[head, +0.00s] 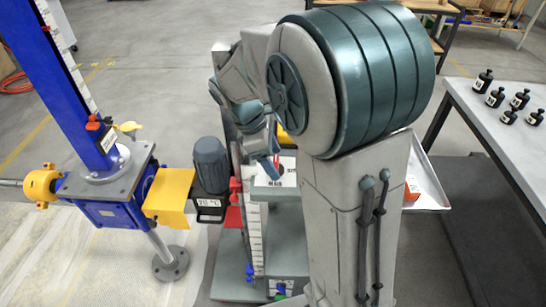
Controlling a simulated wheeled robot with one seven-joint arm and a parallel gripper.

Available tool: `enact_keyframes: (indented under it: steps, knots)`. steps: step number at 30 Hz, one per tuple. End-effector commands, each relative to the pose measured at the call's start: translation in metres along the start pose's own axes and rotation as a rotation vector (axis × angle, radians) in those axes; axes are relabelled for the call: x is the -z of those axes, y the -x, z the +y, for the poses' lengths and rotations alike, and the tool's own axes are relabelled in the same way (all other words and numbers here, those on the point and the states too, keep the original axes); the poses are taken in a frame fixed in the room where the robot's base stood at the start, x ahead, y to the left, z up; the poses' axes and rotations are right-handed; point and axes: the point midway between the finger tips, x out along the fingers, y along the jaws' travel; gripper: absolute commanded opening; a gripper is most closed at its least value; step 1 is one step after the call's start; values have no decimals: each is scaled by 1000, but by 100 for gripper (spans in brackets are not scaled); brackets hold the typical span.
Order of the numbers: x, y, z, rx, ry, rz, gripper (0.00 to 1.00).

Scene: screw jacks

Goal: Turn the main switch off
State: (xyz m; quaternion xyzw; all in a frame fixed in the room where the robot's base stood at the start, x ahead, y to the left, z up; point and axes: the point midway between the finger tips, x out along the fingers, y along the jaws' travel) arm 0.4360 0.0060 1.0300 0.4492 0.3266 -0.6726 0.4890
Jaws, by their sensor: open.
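My gripper (267,165) is partly in view near the middle, pointing down past my large arm links. It is open, and I see nothing between its fingers. It is over or in front of a small white box (272,191) with dark lettering on its front. A bit of yellow and red shows right beside the fingers; this may be the main switch, but its handle and position are hidden by my arm. I cannot tell whether the gripper touches it.
A blue screw jack column (62,75) stands at left with a grey motor (211,165) and yellow guard (168,197). A scaled white post (254,235) rises below the box. A table (500,130) with several black weights (495,97) is at right.

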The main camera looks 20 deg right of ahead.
Motion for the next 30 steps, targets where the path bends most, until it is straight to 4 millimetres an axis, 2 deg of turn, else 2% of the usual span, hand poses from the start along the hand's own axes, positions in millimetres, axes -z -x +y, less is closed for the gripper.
enact_keyframes:
  steps: [10,15,23,30]
  knots:
    - [0,-4,0,0,0,0,73]
    - [0,-4,0,0,0,0,28]
    - [0,-4,0,6,-13,0,28]
    - [-1,-3,1,42,-99,-1,28]
